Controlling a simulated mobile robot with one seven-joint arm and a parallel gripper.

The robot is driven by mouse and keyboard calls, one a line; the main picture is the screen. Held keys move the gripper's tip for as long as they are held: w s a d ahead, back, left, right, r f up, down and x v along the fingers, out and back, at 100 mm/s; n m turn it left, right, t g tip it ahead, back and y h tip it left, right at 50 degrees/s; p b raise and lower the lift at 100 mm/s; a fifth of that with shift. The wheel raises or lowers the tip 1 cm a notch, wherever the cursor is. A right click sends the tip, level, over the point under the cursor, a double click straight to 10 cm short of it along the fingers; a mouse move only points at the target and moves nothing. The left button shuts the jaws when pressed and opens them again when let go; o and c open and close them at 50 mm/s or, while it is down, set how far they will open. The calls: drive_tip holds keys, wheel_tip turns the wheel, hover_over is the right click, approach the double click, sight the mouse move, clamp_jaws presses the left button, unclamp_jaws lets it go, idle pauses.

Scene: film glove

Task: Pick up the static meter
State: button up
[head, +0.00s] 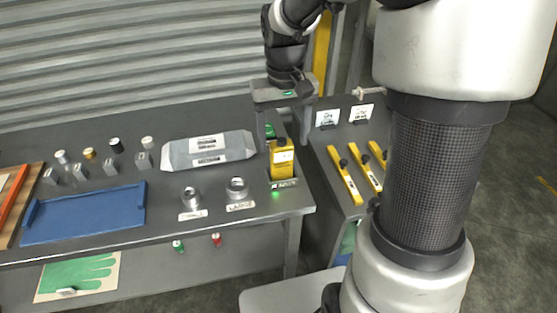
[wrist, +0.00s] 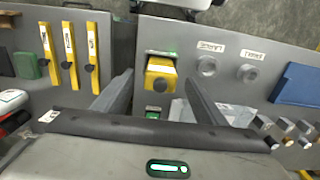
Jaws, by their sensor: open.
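The static meter, which I take to be the yellow handheld device with a dark top (head: 282,158), stands upright in a dark holder at the table's right front corner. A green light glows at the holder's front. It also shows from above in the wrist view (wrist: 160,74). My gripper (head: 286,132) is open and above the meter, fingers pointing down. In the wrist view the two fingers (wrist: 158,80) lie either side of the meter, with gaps on both sides. I cannot tell the exact height between fingertips and meter, and no contact shows.
A grey wrapped packet (head: 208,149) lies left of the meter, with two metal round holders (head: 237,188) in front of it. A blue tray (head: 84,214) lies further left. Several yellow bar tools (head: 345,176) lie on the side table to the right.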

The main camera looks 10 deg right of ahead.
sight(282, 162)
wheel_tip(282, 162, down, 4)
drive_tip(key=shift+w+a+f+b, duration=0.1)
drive_tip(key=shift+w+f+b, duration=0.1)
drive_tip(key=shift+f, duration=1.2)
drive_tip(key=shift+w+f+b, duration=0.2)
drive_tip(key=shift+f, duration=1.15)
drive_tip(key=c, duration=1.2)
drive_tip(key=shift+r+p, duration=0.55)
drive_tip(key=shift+r, duration=4.55)
drive_tip(key=shift+c, duration=0.2)
